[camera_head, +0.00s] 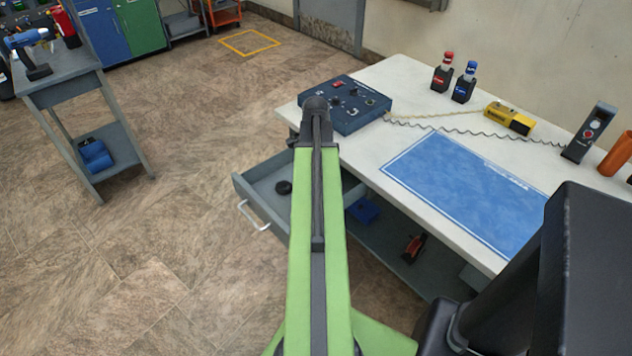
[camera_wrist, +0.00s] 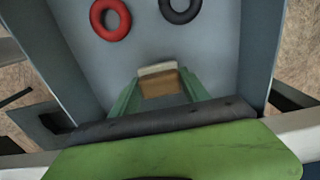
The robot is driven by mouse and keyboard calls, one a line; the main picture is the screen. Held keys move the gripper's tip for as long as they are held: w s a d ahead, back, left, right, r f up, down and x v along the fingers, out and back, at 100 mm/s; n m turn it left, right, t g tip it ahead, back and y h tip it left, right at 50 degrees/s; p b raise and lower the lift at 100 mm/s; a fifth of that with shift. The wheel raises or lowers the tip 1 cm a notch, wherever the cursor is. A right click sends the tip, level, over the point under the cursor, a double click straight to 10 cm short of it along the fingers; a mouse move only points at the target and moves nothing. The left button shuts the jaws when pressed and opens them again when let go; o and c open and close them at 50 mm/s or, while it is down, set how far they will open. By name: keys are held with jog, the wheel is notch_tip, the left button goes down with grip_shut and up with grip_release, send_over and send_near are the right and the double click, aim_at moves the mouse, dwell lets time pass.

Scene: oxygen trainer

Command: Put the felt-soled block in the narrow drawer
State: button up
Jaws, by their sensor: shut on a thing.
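My gripper (camera_wrist: 160,78) shows in the wrist view, its two green fingers shut on a small tan block (camera_wrist: 160,89) with a pale strip along its far edge. The block is over the inside of the grey open drawer (camera_wrist: 256,50). I cannot tell whether it touches the drawer floor. In the head view the drawer (camera_head: 263,207) is pulled out from under the white workbench, and my green arm reaches over it. The gripper and the block are hidden behind the arm there.
A red ring (camera_wrist: 110,19) and a black ring (camera_wrist: 181,8) lie in the drawer beyond the block. A grey side table (camera_head: 60,75) stands left; open floor lies between.

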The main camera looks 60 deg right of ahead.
notch_tip(320, 180, down, 2)
jog(key=shift+f+b, duration=0.2)
jog(key=shift+b, duration=0.3)
jog(key=shift+r, duration=0.2)
jog(key=shift+f, duration=0.15)
jog(key=o, duration=1.3)
jog(key=shift+o, duration=0.2)
notch_tip(320, 180, up, 13)
jog(key=p, duration=1.2)
jog(key=shift+f+p, duration=0.2)
jog(key=shift+p, duration=0.15)
jog(key=shift+f, duration=0.1)
